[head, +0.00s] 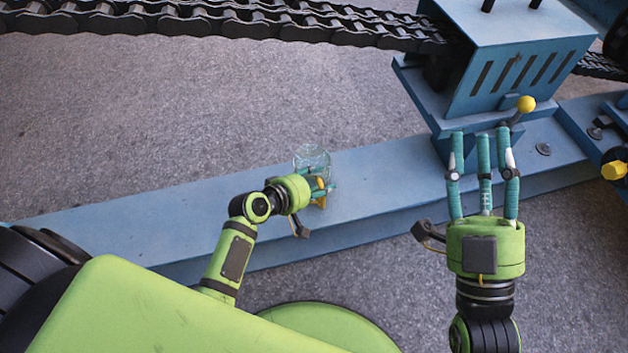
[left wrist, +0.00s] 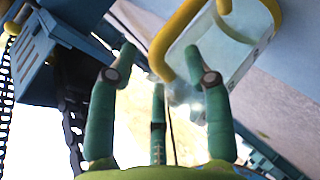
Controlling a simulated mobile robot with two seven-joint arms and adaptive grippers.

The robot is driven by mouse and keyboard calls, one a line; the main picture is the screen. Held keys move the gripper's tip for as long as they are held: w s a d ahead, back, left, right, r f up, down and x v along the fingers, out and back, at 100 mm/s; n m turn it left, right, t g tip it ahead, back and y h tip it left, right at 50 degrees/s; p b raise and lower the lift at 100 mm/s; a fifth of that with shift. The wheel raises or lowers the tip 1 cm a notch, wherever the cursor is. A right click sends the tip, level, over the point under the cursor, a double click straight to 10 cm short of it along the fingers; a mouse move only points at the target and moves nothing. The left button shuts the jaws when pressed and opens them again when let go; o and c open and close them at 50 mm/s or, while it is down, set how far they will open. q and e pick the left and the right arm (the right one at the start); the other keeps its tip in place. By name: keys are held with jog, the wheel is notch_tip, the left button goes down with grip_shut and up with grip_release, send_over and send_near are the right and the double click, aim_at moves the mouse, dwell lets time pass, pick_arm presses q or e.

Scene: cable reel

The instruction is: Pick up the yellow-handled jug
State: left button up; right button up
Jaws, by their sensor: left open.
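The clear jug (head: 311,158) stands on the blue beam in the head view, its yellow handle (head: 321,194) on the near side, partly hidden by my left gripper. My left gripper (head: 323,186) is open at the handle side of the jug. In the left wrist view, the jug (left wrist: 228,52) and its yellow handle (left wrist: 170,42) show just beyond the spread fingers (left wrist: 160,62). Contact is hard to tell. My right gripper (head: 484,140) is open and empty, its fingers apart, at the right in the head view.
The blue beam (head: 120,217) crosses the view above grey ground (head: 150,120). A blue slotted housing (head: 515,75) with a yellow-knobbed lever (head: 526,104) stands right, beside my right fingers. A dark heavy chain (head: 220,22) runs along the top. The beam left of the jug is clear.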

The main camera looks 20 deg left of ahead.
pick_arm(q)
grip_shut()
